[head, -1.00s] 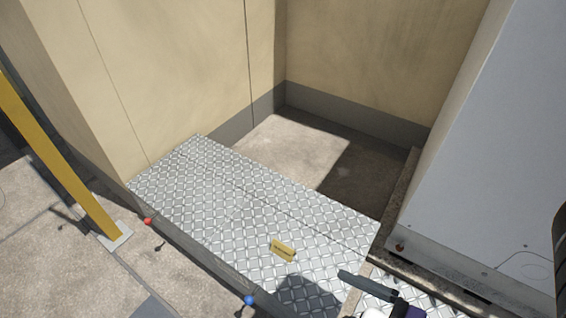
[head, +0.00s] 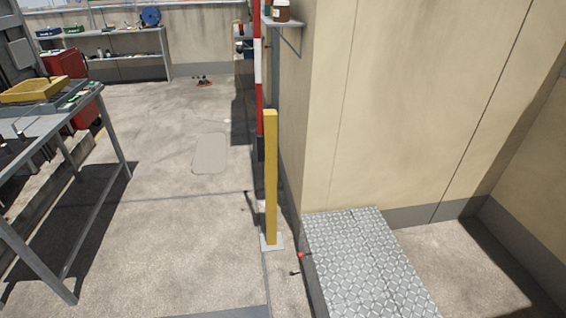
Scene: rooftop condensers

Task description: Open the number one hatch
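In the head view a metal tread-plate cover (head: 365,262) lies low against the beige wall, at the lower right; its near part runs out of the picture. A small red knob (head: 301,255) sits at its left edge, with a small dark piece beside it on the floor. No number or label shows on the part of the plate in view, so I cannot tell whether it is the number one hatch. A pale flat rounded panel (head: 209,153) lies in the floor farther off. My gripper is not in view.
A yellow post (head: 270,180) stands just left of the plate. A metal workbench (head: 50,125) with a yellow tray (head: 36,90) is on the left, a red cabinet (head: 66,72) behind it. Shelves (head: 115,52) stand at the back wall. The concrete floor between is mostly clear.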

